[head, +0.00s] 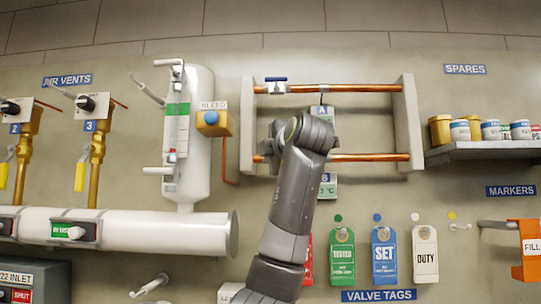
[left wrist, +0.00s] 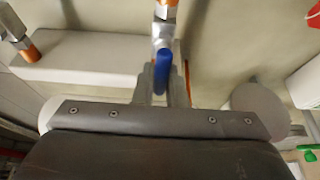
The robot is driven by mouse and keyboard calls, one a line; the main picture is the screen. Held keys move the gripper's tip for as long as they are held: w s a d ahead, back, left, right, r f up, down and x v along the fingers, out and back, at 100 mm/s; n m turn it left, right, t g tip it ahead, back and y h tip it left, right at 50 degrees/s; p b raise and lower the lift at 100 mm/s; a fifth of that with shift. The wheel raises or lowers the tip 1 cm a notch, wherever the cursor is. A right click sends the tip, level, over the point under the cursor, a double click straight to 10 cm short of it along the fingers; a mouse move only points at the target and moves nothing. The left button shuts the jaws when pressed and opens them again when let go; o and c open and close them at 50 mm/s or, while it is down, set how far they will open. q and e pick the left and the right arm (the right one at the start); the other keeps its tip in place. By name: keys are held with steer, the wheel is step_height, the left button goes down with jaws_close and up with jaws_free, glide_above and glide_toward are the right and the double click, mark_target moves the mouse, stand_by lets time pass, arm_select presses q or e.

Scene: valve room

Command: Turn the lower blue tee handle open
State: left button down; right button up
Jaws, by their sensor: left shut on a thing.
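The lower blue tee handle (left wrist: 162,70) shows in the left wrist view, between the fingers of my left gripper (left wrist: 164,88). The gripper is shut on it. A silver valve body (left wrist: 163,32) is just beyond it on a copper pipe. In the head view my left arm comes up from the bottom and its wrist covers the lower handle. The lower copper pipe (head: 370,157) shows to the right of the wrist. My right gripper is out of view.
Grey brackets (head: 408,122) hold the pipes at both ends. A white cylinder (head: 190,135) with a yellow bleed box (head: 213,121) stands to the left. Valve tags (head: 384,255) hang below right. A shelf of cans (head: 485,150) is at the far right.

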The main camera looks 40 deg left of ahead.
arm_select(q)
steer(key=shift+f, duration=0.1)
steer(key=c, duration=1.5)
jaws_free()
steer(key=shift+d, duration=0.1)
steer(key=b+v, duration=0.4)
steer(key=v, duration=1.3)
steer(key=shift+s, duration=0.1)
